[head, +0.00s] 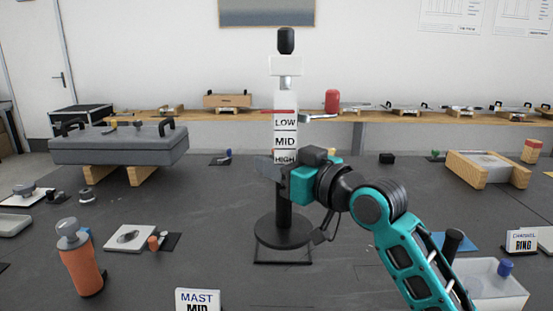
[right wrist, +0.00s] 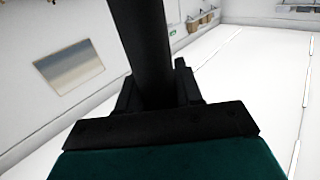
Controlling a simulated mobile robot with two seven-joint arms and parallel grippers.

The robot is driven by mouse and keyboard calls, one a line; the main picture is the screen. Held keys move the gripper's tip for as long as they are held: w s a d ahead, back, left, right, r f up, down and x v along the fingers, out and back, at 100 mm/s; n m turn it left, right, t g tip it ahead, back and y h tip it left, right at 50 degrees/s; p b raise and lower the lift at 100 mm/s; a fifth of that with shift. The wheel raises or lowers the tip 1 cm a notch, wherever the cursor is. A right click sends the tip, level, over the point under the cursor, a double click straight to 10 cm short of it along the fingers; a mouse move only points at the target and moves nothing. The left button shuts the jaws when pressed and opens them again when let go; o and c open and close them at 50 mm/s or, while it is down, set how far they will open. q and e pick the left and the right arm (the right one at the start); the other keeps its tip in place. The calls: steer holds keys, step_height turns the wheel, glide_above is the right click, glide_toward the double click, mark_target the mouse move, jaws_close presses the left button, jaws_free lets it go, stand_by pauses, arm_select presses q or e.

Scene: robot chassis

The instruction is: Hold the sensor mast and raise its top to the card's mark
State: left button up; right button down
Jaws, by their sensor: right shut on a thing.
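The sensor mast (head: 286,41) stands upright in the middle of the table, with a black top, a white block under it and a round black base (head: 284,231). A white scale panel (head: 285,141) on it reads LOW, MID and HIGH from top to bottom; a red line shows above LOW. My right gripper (head: 277,178) is shut on the mast just below HIGH. In the right wrist view the dark pole (right wrist: 145,50) runs between its fingers (right wrist: 158,92). The card (head: 197,299) at the front edge reads MAST MID, partly cut off. My left gripper is out of view.
A grey case (head: 118,147) on wooden blocks stands at the left. An orange bottle-like tool (head: 80,258) stands front left. A wooden shelf (head: 190,116) runs behind.

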step_height(320, 180, down, 3)
steer(key=shift+f+b, duration=0.1)
steer(key=shift+b, duration=0.75)
steer(key=shift+f+b, duration=0.75)
steer(key=shift+f, duration=0.55)
arm_select(q)
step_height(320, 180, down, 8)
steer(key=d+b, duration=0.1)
steer(key=b, duration=0.6)
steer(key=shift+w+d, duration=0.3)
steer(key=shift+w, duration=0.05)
arm_select(e)
step_height(320, 180, down, 11)
steer(key=shift+f, duration=0.2)
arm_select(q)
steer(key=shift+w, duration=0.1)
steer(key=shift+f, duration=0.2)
arm_select(e)
steer(key=shift+f, duration=0.4)
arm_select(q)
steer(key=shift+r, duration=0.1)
